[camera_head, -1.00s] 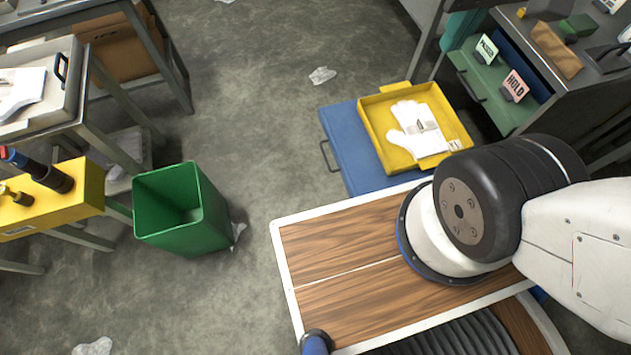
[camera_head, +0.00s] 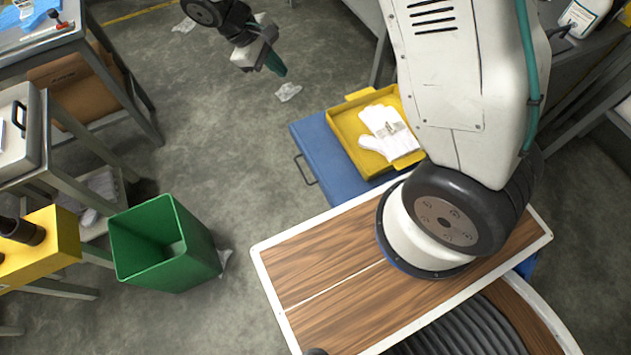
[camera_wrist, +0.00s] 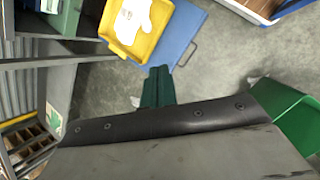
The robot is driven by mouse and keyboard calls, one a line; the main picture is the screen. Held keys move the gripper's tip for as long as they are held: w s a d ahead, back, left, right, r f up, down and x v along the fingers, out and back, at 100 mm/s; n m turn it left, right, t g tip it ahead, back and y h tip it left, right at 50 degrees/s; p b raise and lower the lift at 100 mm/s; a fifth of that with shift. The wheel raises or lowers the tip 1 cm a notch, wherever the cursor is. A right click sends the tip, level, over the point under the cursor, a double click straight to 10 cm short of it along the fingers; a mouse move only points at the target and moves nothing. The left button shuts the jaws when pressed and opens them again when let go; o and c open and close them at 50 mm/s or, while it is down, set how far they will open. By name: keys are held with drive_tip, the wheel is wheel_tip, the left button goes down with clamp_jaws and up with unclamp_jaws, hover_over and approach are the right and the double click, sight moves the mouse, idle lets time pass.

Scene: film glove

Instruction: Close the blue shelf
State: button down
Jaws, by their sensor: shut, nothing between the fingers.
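The blue shelf (camera_head: 318,152) is pulled out and carries a yellow tray (camera_head: 349,134) with a pair of white gloves (camera_head: 386,134) in it. Its dark handle (camera_head: 304,170) is on its left edge. In the wrist view the blue shelf (camera_wrist: 180,28) and its handle (camera_wrist: 187,53) lie just beyond my fingers. My gripper (camera_head: 277,67) is shut and empty, with green fingers, over the floor beyond the handle side of the shelf. The fingers also show in the wrist view (camera_wrist: 157,88). My arm hides the shelf's right side in the head view.
A green bin (camera_head: 140,275) stands on the floor at left. Workbenches (camera_head: 75,100) and a yellow block (camera_head: 45,262) line the left side. A green shelf (camera_wrist: 68,20) is at upper left in the wrist view. Grey floor (camera_head: 215,130) between is mostly clear, with paper scraps (camera_head: 288,91).

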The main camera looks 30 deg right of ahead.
drive_tip(key=a+f+n+h, duration=0.1)
drive_tip(key=a+f+n, duration=0.2)
drive_tip(key=f, duration=0.9)
drive_tip(key=a+f+n+h, duration=0.1)
drive_tip(key=a+f+n, duration=0.15)
drive_tip(key=f, duration=0.95)
drive_tip(key=n+t+h, duration=0.1)
drive_tip(key=n+t, duration=0.1)
drive_tip(key=n, duration=0.2)
approach(323, 187)
drive_tip(key=d+f, duration=0.1)
drive_tip(key=f, duration=0.2)
drive_tip(key=d+f, duration=0.1)
drive_tip(key=f, duration=0.1)
drive_tip(key=shift+w+d, duration=0.3)
drive_tip(key=shift+d, duration=0.6)
drive_tip(key=shift+d, duration=0.15)
